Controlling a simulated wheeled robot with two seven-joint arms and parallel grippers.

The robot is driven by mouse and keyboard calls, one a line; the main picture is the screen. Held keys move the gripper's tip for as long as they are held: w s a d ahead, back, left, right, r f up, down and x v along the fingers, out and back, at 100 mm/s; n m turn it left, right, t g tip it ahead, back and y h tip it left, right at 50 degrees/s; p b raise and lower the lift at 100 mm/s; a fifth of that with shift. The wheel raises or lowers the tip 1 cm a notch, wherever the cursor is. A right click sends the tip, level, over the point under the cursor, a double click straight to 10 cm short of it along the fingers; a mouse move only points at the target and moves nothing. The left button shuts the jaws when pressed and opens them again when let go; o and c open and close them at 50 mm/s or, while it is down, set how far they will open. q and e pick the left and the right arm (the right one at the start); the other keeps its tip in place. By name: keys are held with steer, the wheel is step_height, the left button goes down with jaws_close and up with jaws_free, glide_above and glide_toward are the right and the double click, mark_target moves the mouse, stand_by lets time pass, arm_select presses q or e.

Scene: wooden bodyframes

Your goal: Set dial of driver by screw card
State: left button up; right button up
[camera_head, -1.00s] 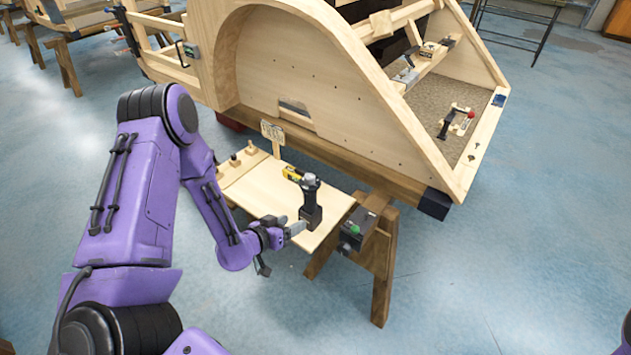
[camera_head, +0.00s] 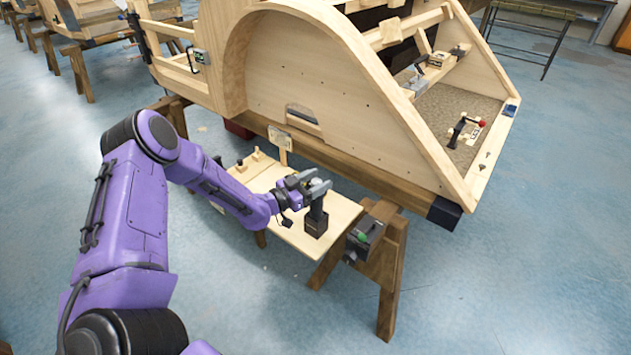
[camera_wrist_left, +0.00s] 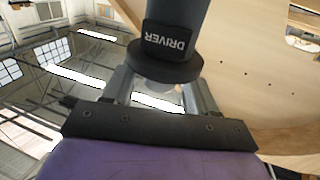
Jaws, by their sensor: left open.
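The black driver (camera_head: 317,222) stands upright on the small wooden shelf (camera_head: 262,181). Its upper part, with the yellow end and any dial, is hidden behind my left gripper (camera_head: 316,186) in the head view. The left gripper is open at the driver's head. In the left wrist view, the driver (camera_wrist_left: 174,20) shows its upside-down "DRIVER" label above a wide dark collar. The fingers (camera_wrist_left: 160,92) lie either side of the collar; I cannot tell whether they touch. A small card (camera_head: 280,138), its writing unreadable, stands at the shelf's back. My right gripper is out of view.
Several small pegs (camera_head: 256,155) stand at the shelf's left end. A dark box with a green button (camera_head: 364,237) hangs by the sawhorse (camera_head: 391,275) on the right. The big wooden bodyframe (camera_head: 310,95) rises just behind the shelf.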

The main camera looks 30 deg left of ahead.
arm_select(q)
steer(key=c, duration=0.9)
steer(key=shift+c, duration=0.2)
